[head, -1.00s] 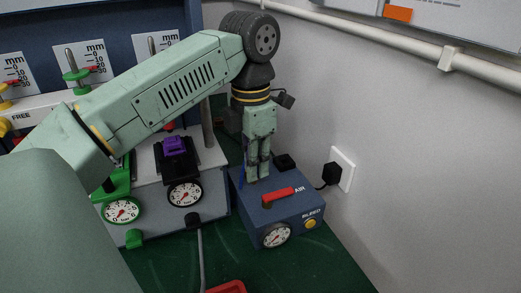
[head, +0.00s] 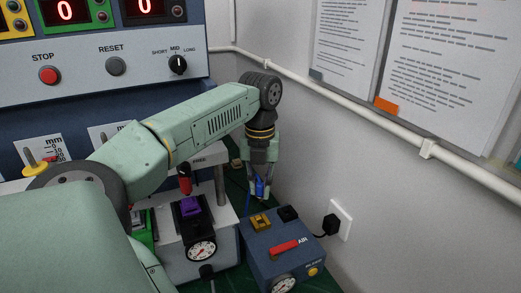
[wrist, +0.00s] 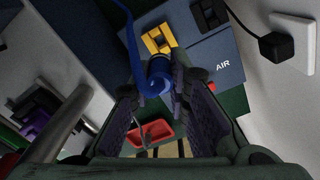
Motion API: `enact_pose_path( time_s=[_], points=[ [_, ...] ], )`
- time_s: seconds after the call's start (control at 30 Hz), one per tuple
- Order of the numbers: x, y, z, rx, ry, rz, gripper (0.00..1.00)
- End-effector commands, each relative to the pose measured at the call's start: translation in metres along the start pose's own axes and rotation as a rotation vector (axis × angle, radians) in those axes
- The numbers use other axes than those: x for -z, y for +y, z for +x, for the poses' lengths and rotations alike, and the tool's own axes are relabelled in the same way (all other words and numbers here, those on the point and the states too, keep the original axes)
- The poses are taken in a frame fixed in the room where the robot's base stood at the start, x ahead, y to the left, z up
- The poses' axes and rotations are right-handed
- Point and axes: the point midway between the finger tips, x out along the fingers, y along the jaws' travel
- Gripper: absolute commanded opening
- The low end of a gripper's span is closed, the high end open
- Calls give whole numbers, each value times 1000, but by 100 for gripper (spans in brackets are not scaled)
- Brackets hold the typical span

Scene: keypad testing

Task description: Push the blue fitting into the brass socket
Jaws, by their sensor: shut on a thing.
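My gripper (head: 259,194) points down above the far left side of the blue AIR box, shut on the blue fitting (head: 260,187). In the wrist view the blue fitting (wrist: 159,76) sits between the two dark finger pads, with a blue hose (wrist: 132,40) curling from it. The brass socket (head: 260,222) is a yellow block on top of the AIR box (head: 262,246), just below the gripper. In the wrist view the brass socket (wrist: 160,39) shows just beyond the fitting. The fitting is apart from the socket in the head view.
A black block (head: 288,213) is beside the socket, and a red lever (head: 284,247) lies in front. A plug in a wall outlet (head: 341,219) is to the right. A purple-topped unit with a gauge (head: 201,250) stands left. The wall bounds the right.

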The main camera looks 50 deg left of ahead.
Motion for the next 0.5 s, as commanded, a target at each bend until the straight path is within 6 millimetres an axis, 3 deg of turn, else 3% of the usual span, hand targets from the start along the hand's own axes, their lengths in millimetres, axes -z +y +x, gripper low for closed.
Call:
enact_pose_path(
  time_s=[0.27,0.5],
  points=[
    [0,0,13,0,1,1,0],
    [1,0,36,0,2,1,0]
  ],
)
